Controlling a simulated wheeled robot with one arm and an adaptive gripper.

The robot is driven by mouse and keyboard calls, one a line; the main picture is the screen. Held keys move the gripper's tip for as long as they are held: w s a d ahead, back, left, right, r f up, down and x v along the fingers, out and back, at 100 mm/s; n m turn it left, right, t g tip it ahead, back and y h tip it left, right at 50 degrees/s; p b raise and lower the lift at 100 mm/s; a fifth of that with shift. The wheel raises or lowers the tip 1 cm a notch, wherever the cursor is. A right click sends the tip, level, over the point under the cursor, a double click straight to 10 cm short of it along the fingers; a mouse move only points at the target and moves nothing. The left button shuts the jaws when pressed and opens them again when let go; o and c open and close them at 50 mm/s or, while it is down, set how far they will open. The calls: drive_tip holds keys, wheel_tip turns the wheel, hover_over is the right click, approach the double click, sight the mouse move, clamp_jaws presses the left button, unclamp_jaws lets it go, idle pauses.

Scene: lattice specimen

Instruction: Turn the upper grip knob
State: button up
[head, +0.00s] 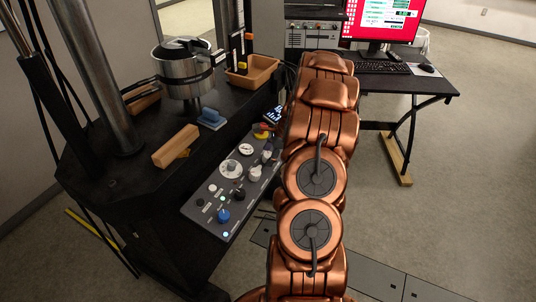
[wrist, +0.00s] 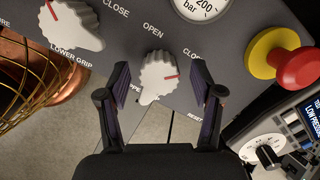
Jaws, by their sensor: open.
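The upper grip knob (wrist: 158,77) is a light, lobed knob with a red pointer line in the wrist view. The line points right, on the side of the partly cut "CLOSE" label; "OPEN" is printed above it to the left. My gripper (wrist: 160,88) is open, with one dark finger on each side of the knob and visible gaps to it. The label beneath the knob is partly hidden by the left finger. In the head view the control panel (head: 205,207) shows left of my copper arm, and my gripper is hidden behind the arm.
In the wrist view, the lower grip knob (wrist: 70,24) is at upper left, a pressure gauge (wrist: 203,8) above, and a red stop button (wrist: 300,68) at right. A wooden block (head: 175,146) lies on the black machine table. A desk with a monitor (head: 383,22) stands behind.

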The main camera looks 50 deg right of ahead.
drive_tip(key=shift+w+a+f, duration=0.1)
drive_tip(key=shift+f, duration=0.25)
drive_tip(key=c, duration=1.1)
